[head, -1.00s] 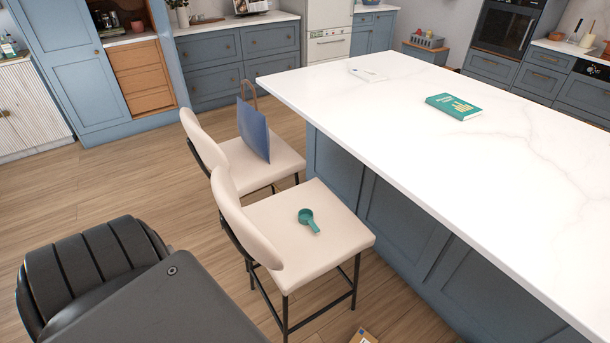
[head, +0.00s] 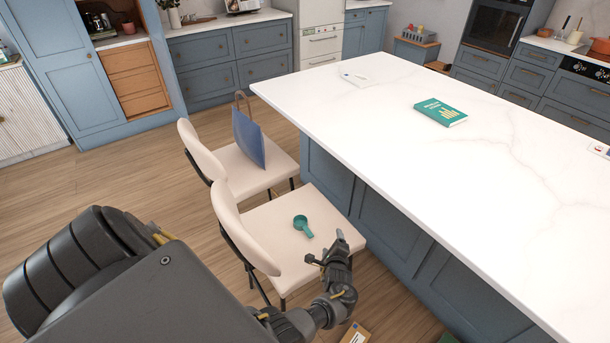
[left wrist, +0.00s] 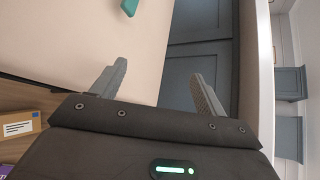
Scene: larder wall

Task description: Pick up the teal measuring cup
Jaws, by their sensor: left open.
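The teal measuring cup (head: 302,224) lies on the cream seat of the nearer chair (head: 270,245) in the head view. Part of it, likely the handle, shows at the top edge of the left wrist view (left wrist: 130,6). My left gripper (head: 333,247) is at the seat's right front edge, to the right of and nearer than the cup, apart from it. In the left wrist view its two fingers (left wrist: 160,85) are spread with nothing between them. My right gripper is not in view.
The white-topped island (head: 400,110) stands close to the right of the chair, with a teal book (head: 440,112) on it. A second chair behind holds a blue bag (head: 249,138). A cardboard box (head: 355,334) lies low near the bottom edge.

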